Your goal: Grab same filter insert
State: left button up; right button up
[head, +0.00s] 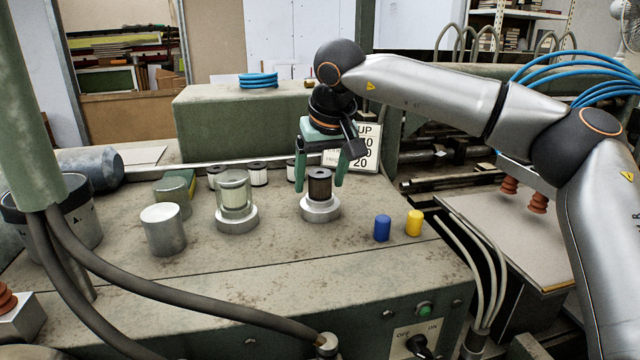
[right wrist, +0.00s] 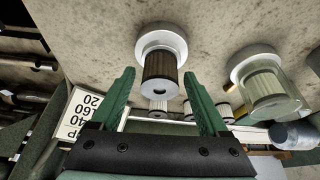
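A dark brown pleated filter insert (head: 319,186) stands upright in a round light metal base (head: 320,209) on the machine top. My right gripper (head: 320,182) points down over it, open, with one green finger on each side of the insert. In the right wrist view the dark insert (right wrist: 160,72) shows between the spread fingertips (right wrist: 158,74), with gaps on both sides. Pale filter inserts (head: 257,174) stand behind, one partly hidden by my gripper. A pale insert inside a clear bowl (head: 234,195) sits on another base to the left. My left gripper is not in view.
A metal cup (head: 163,229) stands at the left. A blue cap (head: 382,228) and a yellow cap (head: 414,223) stand right of the base. A sign (head: 361,150) is close behind my gripper. Dark hoses (head: 190,312) cross the front left. The surface before the base is clear.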

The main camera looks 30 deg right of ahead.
grip_shut()
dwell(0.4)
jog(key=shift+r, duration=0.2)
